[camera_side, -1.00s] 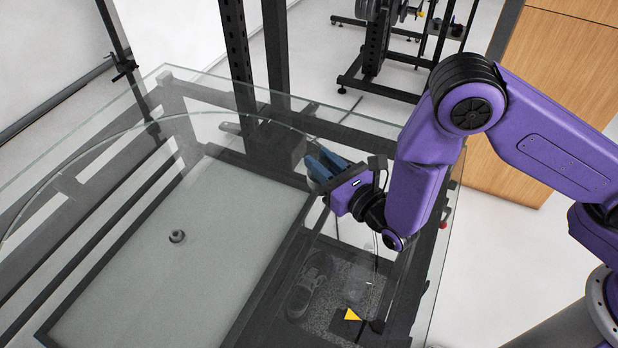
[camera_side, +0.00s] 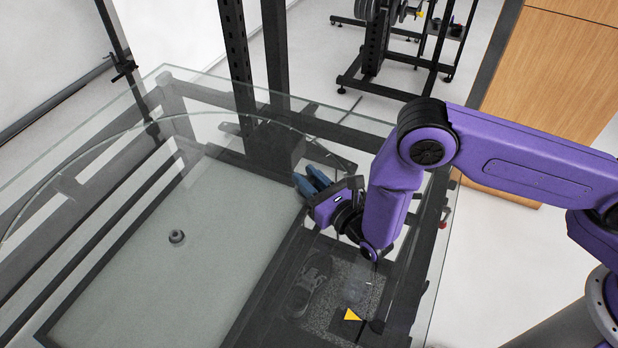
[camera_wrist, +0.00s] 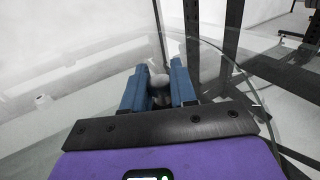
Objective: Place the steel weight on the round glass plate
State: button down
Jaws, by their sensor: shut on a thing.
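My gripper (camera_side: 312,180) is at the right edge of the round glass plate (camera_side: 220,195) in the side view, with its blue fingers pointing up and left. In the wrist view the blue fingers (camera_wrist: 157,72) are shut on the steel weight (camera_wrist: 159,84), a grey rounded piece between them, partly hidden by the fingers. The weight cannot be made out in the side view. The plate's curved edge (camera_wrist: 232,62) runs past the right of the fingers in the wrist view. I cannot tell how far the weight is above the glass.
A small grey knob (camera_side: 176,236) stands near the plate's middle; the glass around it looks clear. A dark upright post (camera_side: 277,60) rises behind the plate. A yellow triangle marker (camera_side: 352,315) lies at the front right. A dark shoe-like shape (camera_side: 308,290) shows through the glass.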

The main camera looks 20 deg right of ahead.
jog(key=c, duration=0.9)
grip_release()
jog(key=shift+f, duration=0.15)
jog(key=v, duration=1.2)
